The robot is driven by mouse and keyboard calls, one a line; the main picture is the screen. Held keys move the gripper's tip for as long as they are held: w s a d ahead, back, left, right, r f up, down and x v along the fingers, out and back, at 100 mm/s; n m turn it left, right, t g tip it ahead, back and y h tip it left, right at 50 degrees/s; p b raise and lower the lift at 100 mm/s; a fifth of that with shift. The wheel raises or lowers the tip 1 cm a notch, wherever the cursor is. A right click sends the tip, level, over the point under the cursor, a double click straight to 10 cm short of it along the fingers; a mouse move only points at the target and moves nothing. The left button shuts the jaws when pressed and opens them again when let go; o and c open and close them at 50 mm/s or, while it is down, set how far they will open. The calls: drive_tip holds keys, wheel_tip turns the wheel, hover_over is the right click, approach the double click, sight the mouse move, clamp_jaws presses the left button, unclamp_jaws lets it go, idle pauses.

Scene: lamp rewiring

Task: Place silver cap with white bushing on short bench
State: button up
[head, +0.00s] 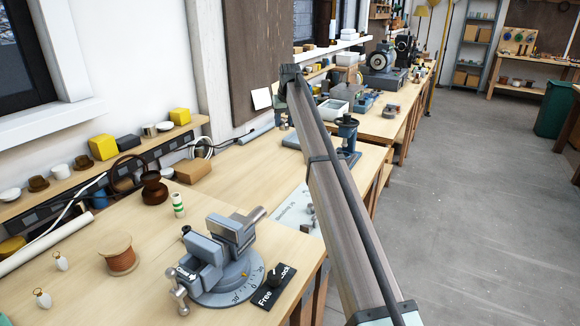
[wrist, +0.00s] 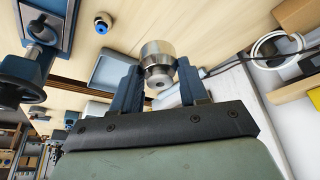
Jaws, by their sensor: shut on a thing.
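In the wrist view my gripper (wrist: 159,78) is shut on a silver cap (wrist: 157,50), with one blue finger on each side of it. The pale bushing (wrist: 158,76) shows at the cap's near end, between the fingers. The cap is held clear of the wooden surface behind it. In the head view my arm reaches away over the benches; its end and the cap are not clearly visible there. A wooden bench (head: 233,170) runs along the wall in the head view. I cannot tell which bench is the short one.
A grey vise (head: 222,262) stands on the near bench, with a copper wire spool (head: 117,253) to its left. A blue press (head: 346,140) stands farther back by my arm. A grey tray (wrist: 117,70) and a blue-ringed part (wrist: 102,22) lie behind my gripper in the wrist view.

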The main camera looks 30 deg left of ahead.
drive_tip(key=w+d, duration=0.5)
drive_tip(key=w, duration=0.1)
drive_tip(key=shift+d+f, duration=0.1)
drive_tip(key=shift+f, duration=9.75)
drive_tip(key=shift+f, duration=0.1)
drive_tip(key=o, duration=1.1)
drive_tip(key=shift+o, duration=0.2)
drive_tip(key=v, duration=1.2)
drive_tip(key=shift+s, duration=0.1)
